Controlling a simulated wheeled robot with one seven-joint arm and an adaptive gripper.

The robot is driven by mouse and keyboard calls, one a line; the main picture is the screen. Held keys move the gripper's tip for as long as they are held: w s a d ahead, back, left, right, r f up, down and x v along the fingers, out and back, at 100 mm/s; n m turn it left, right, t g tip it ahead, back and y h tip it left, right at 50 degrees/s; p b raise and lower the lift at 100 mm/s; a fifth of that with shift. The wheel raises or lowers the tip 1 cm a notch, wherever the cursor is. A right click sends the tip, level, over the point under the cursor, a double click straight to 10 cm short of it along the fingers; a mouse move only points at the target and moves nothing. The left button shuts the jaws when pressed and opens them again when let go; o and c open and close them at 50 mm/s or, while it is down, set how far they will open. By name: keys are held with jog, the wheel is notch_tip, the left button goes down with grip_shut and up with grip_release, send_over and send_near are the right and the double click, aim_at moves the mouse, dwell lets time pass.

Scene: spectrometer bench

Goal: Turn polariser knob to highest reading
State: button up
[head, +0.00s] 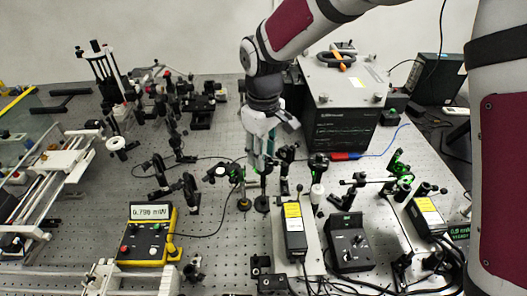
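A yellow meter (147,234) stands on the bench at the lower left. Its display (150,211) seems to read about 0.799 mW, though the digits are small. My gripper (261,166) points down over the middle of the bench, among post-mounted optics. Its fingertips are too small and crowded to show whether they are open or shut. I cannot make out the polariser knob for certain; it may be hidden at or behind the fingers. A green-lit optic mount (236,171) stands just left of the gripper, and another mount (288,153) stands just right.
A black-faced instrument box (343,127) stands behind to the right. A yellow-labelled module (294,229) and a black control box (349,247) stand in front. Round-framed mounts (190,189) stand to the left. Bare perforated bench (224,237) shows right of the meter.

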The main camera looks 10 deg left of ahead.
notch_tip(320, 180, up, 12)
dwell(0.6)
notch_tip(320, 180, down, 12)
jog(key=m+b, duration=0.1)
jog(key=m, duration=0.9)
dwell(0.5)
grip_shut()
